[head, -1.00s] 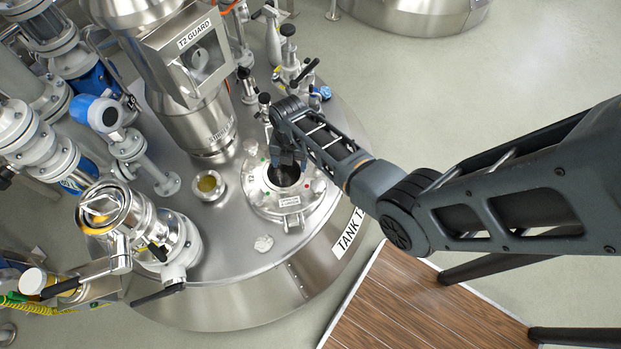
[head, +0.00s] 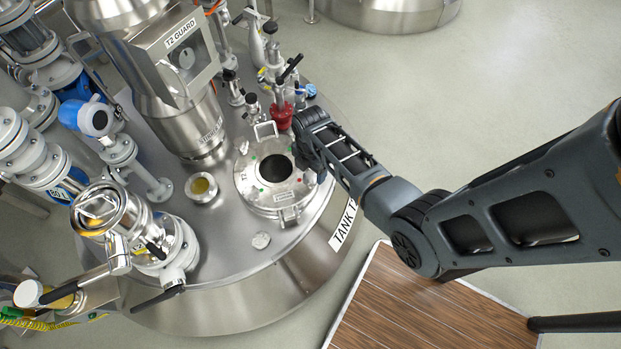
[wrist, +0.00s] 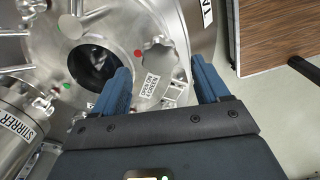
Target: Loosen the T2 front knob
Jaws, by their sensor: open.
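The knob looks beyond the fingertips; I cannot tell the height gap. In the head view, my arm hides the fingertips.
The lid has a dark round opening (head: 275,168). The stirrer column (head: 200,130) stands left, and a red fitting (head: 281,116) with valves stands behind. A wooden platform (head: 430,305) lies at front right.

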